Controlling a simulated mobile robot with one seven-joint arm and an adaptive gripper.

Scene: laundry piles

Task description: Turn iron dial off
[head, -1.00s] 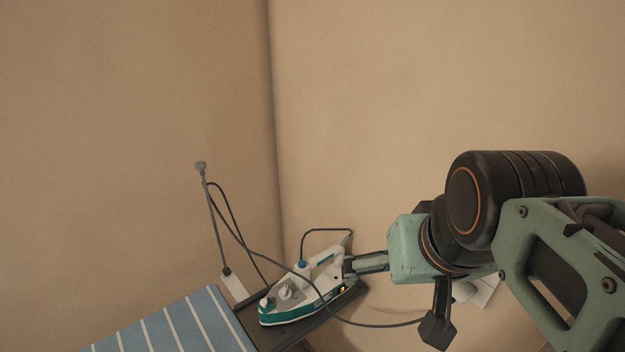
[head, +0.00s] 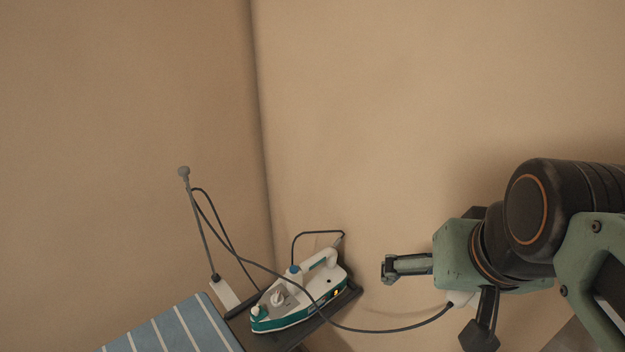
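The iron (head: 290,302), white and teal, rests on the dark end tray of the ironing board. Its pale dial (head: 277,298) shows on the upper body near the front; the setting is too small to read. A small orange light (head: 336,293) glows on its side toward the rear. My gripper (head: 387,269) is to the right of the iron, clear of it, with a gap of wall showing between them.
The striped blue ironing board (head: 178,330) extends to the lower left. A grey cord holder (head: 198,225) stands at its corner. The dark power cord (head: 385,330) loops from there past the iron and in front of my arm's side. Walls meet in a corner behind.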

